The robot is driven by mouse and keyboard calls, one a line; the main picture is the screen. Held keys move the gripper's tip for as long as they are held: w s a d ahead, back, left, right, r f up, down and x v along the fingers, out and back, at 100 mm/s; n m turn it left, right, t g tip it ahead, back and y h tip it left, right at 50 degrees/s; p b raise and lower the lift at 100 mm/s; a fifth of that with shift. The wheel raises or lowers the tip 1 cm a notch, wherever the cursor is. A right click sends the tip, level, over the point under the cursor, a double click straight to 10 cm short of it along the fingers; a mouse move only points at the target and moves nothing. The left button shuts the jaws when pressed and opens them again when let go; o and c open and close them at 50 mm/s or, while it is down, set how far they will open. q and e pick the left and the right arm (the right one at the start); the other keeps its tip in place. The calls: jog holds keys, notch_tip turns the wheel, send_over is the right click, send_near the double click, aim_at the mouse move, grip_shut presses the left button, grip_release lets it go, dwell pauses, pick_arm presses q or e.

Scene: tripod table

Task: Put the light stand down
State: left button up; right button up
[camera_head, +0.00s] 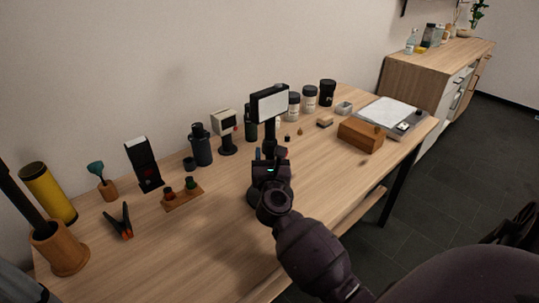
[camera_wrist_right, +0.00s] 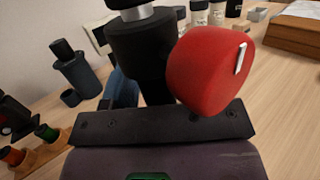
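The light stand has a white, black-framed panel (camera_head: 270,104) on top of a dark post and a dark round base (camera_head: 254,194) low down. My right gripper (camera_head: 270,158) is at the post, below the panel, and appears shut on it. In the right wrist view the black post (camera_wrist_right: 152,48) stands close against my gripper, with a red knob-like part (camera_wrist_right: 208,70) beside it. The fingertips are mostly hidden there. The base is partly covered by my wrist, and I cannot tell whether it touches the table. My left gripper is not in view.
The wooden table (camera_head: 130,260) holds a small rack (camera_head: 182,196), a dark bottle (camera_head: 201,145) and a small white-faced device (camera_head: 225,125) left of the stand. A wooden box (camera_head: 360,135) and a scale (camera_head: 393,114) are to the right. Bare tabletop lies in front of the rack.

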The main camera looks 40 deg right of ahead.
jog(key=shift+r, duration=0.25)
jog(key=v, duration=1.2)
jog(key=shift+f, duration=0.2)
